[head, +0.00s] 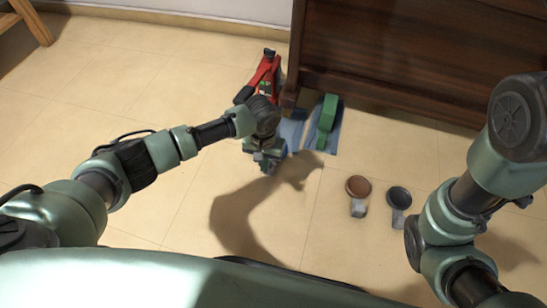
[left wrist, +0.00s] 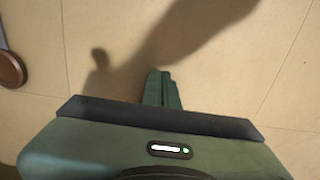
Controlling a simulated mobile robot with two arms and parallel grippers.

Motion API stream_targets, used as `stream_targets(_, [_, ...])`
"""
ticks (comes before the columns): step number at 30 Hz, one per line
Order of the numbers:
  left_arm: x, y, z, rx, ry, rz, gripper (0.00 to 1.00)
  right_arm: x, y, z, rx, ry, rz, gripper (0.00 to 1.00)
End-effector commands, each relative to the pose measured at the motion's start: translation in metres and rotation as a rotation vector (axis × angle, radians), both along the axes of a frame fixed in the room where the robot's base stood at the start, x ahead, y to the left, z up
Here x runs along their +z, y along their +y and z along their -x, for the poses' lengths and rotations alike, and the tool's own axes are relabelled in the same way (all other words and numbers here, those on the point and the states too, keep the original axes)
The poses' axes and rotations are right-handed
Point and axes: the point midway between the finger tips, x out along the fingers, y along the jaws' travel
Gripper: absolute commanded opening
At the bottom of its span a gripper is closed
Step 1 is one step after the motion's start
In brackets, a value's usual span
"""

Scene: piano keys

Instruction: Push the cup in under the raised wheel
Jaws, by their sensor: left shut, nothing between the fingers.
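Two small round cups with grey tabs are on the tiled floor, a brown cup (head: 357,186) and, to its right, a dark cup (head: 399,196). A round brown rim, likely the brown cup (left wrist: 10,69), shows cut off at the left edge of the left wrist view. My left gripper (head: 268,164) points down, shut and empty, left of both cups and in front of the piano's left corner. Its closed fingers show in the left wrist view (left wrist: 161,78) over bare floor. I cannot make out the raised wheel. My right gripper is out of view.
A dark wooden piano (head: 390,55) stands at the back. A red jack (head: 263,75) is at its left corner, partly behind my left arm. A green block (head: 326,121) lies on a blue mat (head: 334,141). Floor around the cups is clear.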

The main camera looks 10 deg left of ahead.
Motion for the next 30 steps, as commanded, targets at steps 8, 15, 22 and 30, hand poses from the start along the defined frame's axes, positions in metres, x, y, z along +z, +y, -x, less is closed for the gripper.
stream_targets(8, [-0.022, 0.000, 0.001, 0.002, 0.003, -0.001, 0.00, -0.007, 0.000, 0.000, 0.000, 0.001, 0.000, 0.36])
stream_targets(15, [-0.039, 0.000, 0.001, 0.001, 0.002, -0.001, 0.00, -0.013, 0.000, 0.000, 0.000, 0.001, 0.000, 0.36])
stream_targets(22, [-0.055, 0.000, 0.001, 0.001, 0.002, 0.000, 0.00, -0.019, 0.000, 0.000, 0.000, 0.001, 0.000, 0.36])
stream_targets(30, [-0.065, 0.000, 0.000, 0.001, 0.001, -0.001, 0.00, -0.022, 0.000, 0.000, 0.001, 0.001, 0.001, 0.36])
